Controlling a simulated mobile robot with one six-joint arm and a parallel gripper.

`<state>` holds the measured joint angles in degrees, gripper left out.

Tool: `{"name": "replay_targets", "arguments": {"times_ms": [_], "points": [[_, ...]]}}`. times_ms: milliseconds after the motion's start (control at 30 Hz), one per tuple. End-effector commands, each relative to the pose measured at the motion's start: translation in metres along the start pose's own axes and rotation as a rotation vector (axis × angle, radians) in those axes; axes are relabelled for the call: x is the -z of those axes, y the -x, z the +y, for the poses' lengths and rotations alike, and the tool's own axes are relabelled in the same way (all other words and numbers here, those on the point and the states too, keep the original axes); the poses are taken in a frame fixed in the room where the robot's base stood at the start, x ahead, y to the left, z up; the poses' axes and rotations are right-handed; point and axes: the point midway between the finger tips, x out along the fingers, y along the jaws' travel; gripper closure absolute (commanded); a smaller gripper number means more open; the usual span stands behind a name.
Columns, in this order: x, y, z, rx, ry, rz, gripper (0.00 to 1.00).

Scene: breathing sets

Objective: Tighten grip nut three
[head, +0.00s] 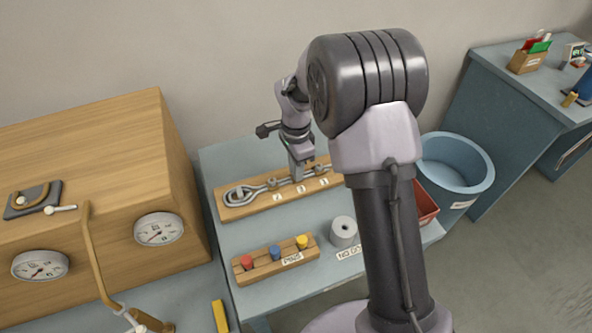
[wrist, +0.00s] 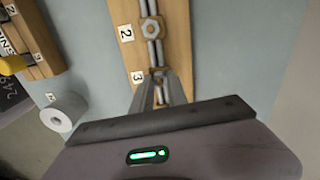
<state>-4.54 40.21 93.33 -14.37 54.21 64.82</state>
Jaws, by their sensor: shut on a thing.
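A wooden board (head: 232,212) on the blue-grey table carries a grey rope with a loop at its left end and nuts along it, beside number labels. In the wrist view, the nut by label 2 (wrist: 151,28) is in plain sight. My gripper (head: 300,174) is down at the right part of the board. In the wrist view, my gripper (wrist: 160,88) is shut on grip nut three (wrist: 159,74), beside label 3 (wrist: 138,77). The fingers hide most of that nut, so its seating cannot be told.
A wooden pin block (head: 268,272) with red, blue and yellow pins and a grey cylinder (head: 343,233) stand in front of the board. A wooden cabinet (head: 80,150) with gauges is at left. A blue bin (head: 455,165) is at right.

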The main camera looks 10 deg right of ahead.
Motion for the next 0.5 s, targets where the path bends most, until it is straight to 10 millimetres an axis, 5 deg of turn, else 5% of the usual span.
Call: {"name": "replay_targets", "arguments": {"times_ms": [500], "points": [[0.0000, -0.0002, -0.0004, 0.001, -0.349, 0.000, 1.00]]}}
